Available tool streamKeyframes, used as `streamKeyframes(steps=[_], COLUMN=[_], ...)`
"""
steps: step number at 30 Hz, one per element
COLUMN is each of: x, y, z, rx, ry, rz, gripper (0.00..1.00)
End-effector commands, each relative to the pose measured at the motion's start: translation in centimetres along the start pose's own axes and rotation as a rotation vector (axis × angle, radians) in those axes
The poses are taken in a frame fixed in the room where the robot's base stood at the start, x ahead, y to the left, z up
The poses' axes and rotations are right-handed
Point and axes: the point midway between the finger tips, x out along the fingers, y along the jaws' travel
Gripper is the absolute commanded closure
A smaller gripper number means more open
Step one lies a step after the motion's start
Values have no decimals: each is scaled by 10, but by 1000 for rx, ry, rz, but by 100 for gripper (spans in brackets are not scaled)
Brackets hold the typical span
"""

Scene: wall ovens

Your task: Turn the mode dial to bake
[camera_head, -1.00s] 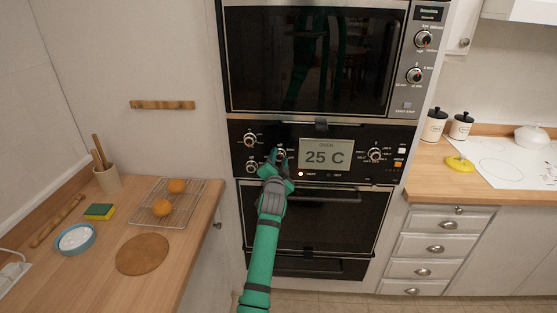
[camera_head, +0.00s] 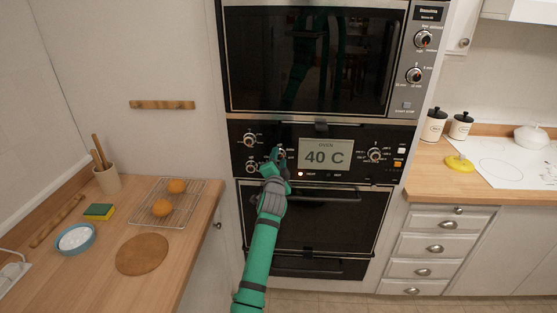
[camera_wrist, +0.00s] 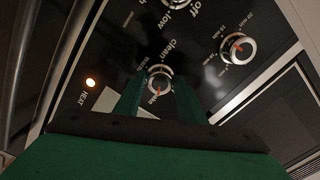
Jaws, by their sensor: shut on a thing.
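The mode dial (camera_wrist: 160,79) is a round silver-rimmed knob on the black oven control panel, with "clean" and other mode words printed around it. Its red pointer slants downward in the wrist view, close to a small label that looks like "bake"; I cannot tell whether it lines up exactly. My gripper (camera_wrist: 160,92) has its two green fingers shut on this dial, one on each side. In the head view my gripper (camera_head: 277,158) hides most of the dial, left of the oven display (camera_head: 325,155), which reads 40 C.
Another knob (camera_wrist: 238,48) with minute marks sits close by. More panel knobs are the upper left one (camera_head: 250,140) and the right one (camera_head: 375,155). An orange heat light (camera_wrist: 91,82) is lit. The microwave (camera_head: 310,60) is above, and a counter with a cooling rack (camera_head: 190,213) is left.

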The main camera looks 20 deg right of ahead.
Motion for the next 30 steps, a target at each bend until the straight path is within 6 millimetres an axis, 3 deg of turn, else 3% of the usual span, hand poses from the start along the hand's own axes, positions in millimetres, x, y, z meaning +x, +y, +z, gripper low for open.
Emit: streamKeyframes(steps=[1,3,16,30], x=[0,0,-7,-81], y=[-2,-2,0,-2], z=[-1,-1,-3,3], rx=[1,0,-1,-3], ry=[2,1,4,-2], rz=[-3,-2,-1,-3], gripper=[57,45,45,45])
